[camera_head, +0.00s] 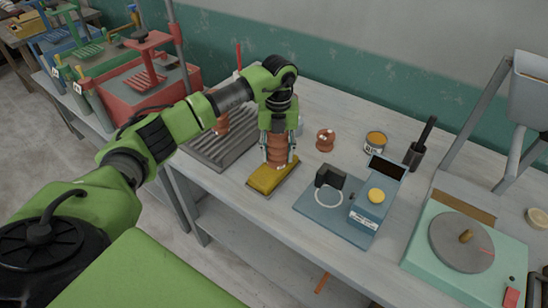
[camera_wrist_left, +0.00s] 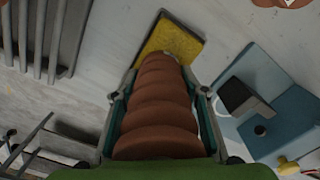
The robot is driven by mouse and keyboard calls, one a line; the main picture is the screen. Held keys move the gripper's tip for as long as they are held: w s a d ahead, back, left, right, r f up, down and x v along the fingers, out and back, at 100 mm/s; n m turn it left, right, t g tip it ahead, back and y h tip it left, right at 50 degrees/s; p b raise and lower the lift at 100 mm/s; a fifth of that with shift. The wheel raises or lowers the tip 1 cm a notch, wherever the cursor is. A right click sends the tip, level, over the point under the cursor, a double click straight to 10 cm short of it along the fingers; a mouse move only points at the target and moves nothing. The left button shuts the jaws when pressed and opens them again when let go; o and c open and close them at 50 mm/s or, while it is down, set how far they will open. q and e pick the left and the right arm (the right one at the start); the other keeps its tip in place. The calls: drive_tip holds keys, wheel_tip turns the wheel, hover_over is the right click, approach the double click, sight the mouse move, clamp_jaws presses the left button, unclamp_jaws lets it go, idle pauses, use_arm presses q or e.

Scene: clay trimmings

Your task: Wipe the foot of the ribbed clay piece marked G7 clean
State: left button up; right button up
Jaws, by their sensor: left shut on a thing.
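The ribbed clay piece (camera_head: 277,152) is a reddish-brown stack of rounded ribs. My left gripper (camera_head: 278,145) is shut on it and holds it upright, over the yellow sponge (camera_head: 265,178) in its dark tray. In the left wrist view the ribbed piece (camera_wrist_left: 160,112) runs away between the two fingers of my left gripper (camera_wrist_left: 160,95), and its far end overlaps the yellow sponge (camera_wrist_left: 172,40). I cannot tell whether the foot touches the sponge. The mark on the piece is too small to read. My right gripper is not in view.
A grey slatted rack (camera_head: 222,145) with another clay piece stands to the left. A small clay piece (camera_head: 325,139), a tin (camera_head: 375,143) and a blue device with a yellow knob (camera_head: 370,208) stand to the right. A green wheel unit (camera_head: 465,250) is farther right.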

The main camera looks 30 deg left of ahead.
use_arm(q)
drive_tip(key=shift+w+d+r+b, duration=0.1)
drive_tip(key=shift+w+b, duration=0.35)
drive_tip(key=shift+w, duration=0.7)
drive_tip(key=shift+s+p, duration=0.7)
drive_tip(key=shift+s, duration=0.6)
drive_tip(key=shift+s+a+p, duration=0.15)
drive_tip(key=shift+s+p, duration=0.35)
drive_tip(key=shift+s, duration=0.85)
drive_tip(key=shift+s+a+p, duration=0.15)
drive_tip(key=shift+s+p, duration=0.3)
drive_tip(key=shift+s, duration=0.9)
drive_tip(key=shift+w+d+b, duration=0.2)
drive_tip(key=shift+w+b, duration=0.7)
drive_tip(key=shift+w, duration=1.1)
drive_tip(key=shift+w+d+b, duration=0.15)
drive_tip(key=shift+w+b, duration=0.75)
drive_tip(key=shift+w, duration=1.1)
wheel_tip(320, 180, up, 7)
drive_tip(key=p, duration=0.5)
